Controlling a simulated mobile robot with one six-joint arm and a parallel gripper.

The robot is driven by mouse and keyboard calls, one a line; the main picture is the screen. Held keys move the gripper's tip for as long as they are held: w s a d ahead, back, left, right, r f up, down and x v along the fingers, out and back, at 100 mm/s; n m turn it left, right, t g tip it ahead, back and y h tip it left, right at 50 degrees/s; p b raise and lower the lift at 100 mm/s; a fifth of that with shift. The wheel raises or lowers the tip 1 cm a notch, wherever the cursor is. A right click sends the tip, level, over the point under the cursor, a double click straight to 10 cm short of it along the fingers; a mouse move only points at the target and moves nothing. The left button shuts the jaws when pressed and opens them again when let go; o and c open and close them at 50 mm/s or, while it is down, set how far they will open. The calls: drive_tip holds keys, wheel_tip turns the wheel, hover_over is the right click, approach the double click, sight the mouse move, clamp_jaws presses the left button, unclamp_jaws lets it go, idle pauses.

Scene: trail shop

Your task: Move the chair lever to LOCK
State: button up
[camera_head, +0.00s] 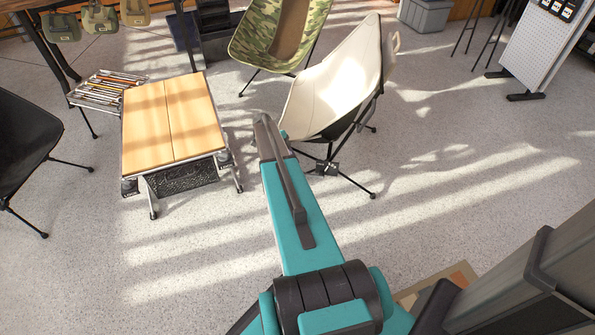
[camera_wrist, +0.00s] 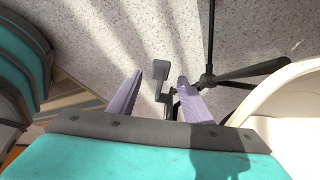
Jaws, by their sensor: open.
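The cream chair (camera_head: 345,80) stands just beyond the end of my arm in the head view, on thin black legs. A small dark block (camera_head: 327,168) sits at its leg joint. In the wrist view a grey lever (camera_wrist: 160,70) with a flat, squarish end shows in the gap between my fingertips, beside the black chair leg hub (camera_wrist: 207,80). My gripper (camera_wrist: 160,79) is open, with one pale purple finger on each side of the lever. I cannot tell whether either finger touches it. No LOCK marking is readable. My fingers are hidden in the head view.
A camouflage chair (camera_head: 280,35) stands behind the cream chair. A wooden-topped table (camera_head: 172,120) is to the left, and a black chair (camera_head: 25,140) is at the far left. A white pegboard stand (camera_head: 545,45) is at the upper right. The floor between is clear.

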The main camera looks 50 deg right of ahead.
drive_tip(key=v, duration=0.3)
drive_tip(key=shift+w+a+r, duration=0.1)
drive_tip(key=shift+w+r, duration=0.05)
drive_tip(key=shift+r, duration=0.15)
idle(0.3)
